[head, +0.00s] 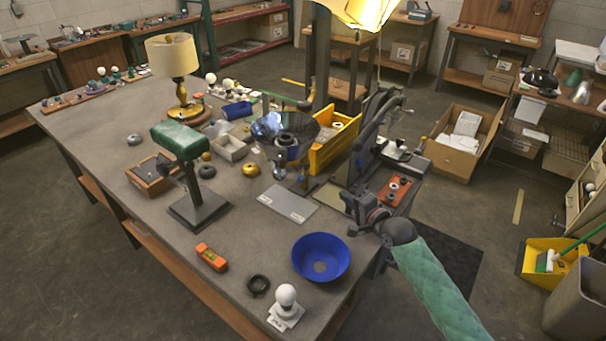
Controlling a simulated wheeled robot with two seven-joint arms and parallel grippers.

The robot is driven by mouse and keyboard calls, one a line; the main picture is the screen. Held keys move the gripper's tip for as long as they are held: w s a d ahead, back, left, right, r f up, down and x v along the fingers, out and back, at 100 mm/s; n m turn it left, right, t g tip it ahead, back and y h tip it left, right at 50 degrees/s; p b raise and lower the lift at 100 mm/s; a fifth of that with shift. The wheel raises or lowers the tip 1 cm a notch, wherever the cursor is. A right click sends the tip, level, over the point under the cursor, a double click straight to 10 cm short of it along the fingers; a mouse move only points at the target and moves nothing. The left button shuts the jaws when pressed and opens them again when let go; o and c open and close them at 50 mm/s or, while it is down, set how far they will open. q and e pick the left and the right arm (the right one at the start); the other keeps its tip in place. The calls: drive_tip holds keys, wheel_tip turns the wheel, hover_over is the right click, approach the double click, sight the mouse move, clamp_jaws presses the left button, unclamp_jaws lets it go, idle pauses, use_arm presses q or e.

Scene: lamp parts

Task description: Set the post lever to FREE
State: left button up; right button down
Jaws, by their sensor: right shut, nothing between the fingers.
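A dark upright post (320,60) stands at the far side of the workbench. A thin rod with a green grip (282,98) sticks out to the left near its lower part; it may be the post lever, but I cannot read any FREE mark or its setting. My right gripper (364,212) is at the bench's right edge, in front of a dark clamp-like stand (378,125). It is shut and empty, apart from the green-gripped rod, with its fingertips small and hard to make out. My left gripper is not in view.
On the workbench (90,130) stand a padded green stand (181,140), a table lamp (172,55), a glossy dark bowl (268,126), a yellow bin (335,145), a grey plate (287,203) and a blue bowl (321,257).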

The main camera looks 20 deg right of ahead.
sight(303, 170)
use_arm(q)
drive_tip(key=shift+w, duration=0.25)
use_arm(e)
drive_tip(key=shift+w+r, duration=0.1)
drive_tip(key=shift+r, duration=0.05)
